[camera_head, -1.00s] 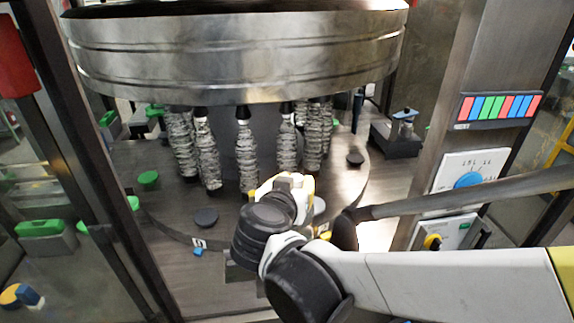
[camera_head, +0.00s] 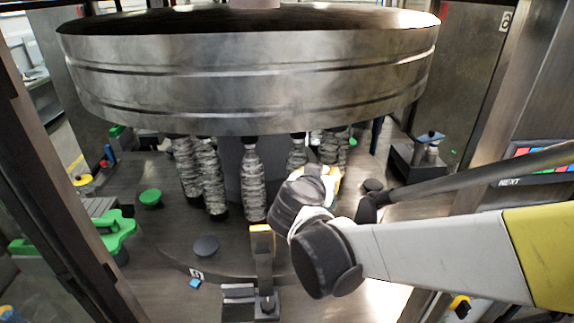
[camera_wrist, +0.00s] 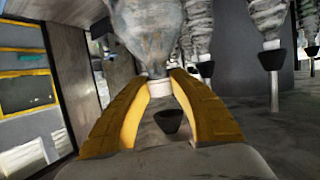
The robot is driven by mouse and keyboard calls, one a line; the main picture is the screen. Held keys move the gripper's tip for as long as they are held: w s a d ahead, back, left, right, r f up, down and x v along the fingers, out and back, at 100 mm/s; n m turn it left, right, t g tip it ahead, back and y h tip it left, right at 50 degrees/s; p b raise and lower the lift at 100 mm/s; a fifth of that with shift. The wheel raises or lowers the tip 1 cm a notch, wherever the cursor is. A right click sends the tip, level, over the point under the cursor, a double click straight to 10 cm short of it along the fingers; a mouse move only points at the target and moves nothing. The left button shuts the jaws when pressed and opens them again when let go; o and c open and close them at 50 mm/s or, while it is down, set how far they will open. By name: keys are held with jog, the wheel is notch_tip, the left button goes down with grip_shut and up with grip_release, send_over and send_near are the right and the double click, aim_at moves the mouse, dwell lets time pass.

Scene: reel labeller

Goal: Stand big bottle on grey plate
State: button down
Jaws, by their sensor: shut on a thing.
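My gripper (camera_wrist: 160,84) has its yellow fingers closed around the pale neck of a big, mottled grey bottle (camera_wrist: 150,28) in the wrist view. In the head view my gripper (camera_head: 330,174) is under the right part of the metal drum, near the hanging bottles; the held bottle cannot be told apart there. A dark blue-grey plate (camera_head: 206,246) lies on the round table at front left. A darker plate (camera_head: 373,185) lies right of my gripper. I cannot tell which is the grey plate.
Several wrapped bottles (camera_head: 253,185) hang by dark cups beneath the wide metal drum (camera_head: 250,85), close to my gripper. A green plate (camera_head: 150,197) lies at left. A post with a yellow top (camera_head: 262,255) stands at the front. Metal frame posts flank the opening.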

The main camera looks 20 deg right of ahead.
jog(key=p+x, duration=0.1)
jog(key=x, duration=1)
jog(key=shift+w+r, duration=0.15)
jog(key=shift+w, duration=0.1)
jog(key=shift+s+d, duration=0.1)
jog(key=c, duration=1.3)
grip_release()
jog(key=shift+c, duration=0.2)
jog(key=shift+o, duration=0.6)
jog(key=v, duration=1.2)
jog(key=shift+s, duration=0.1)
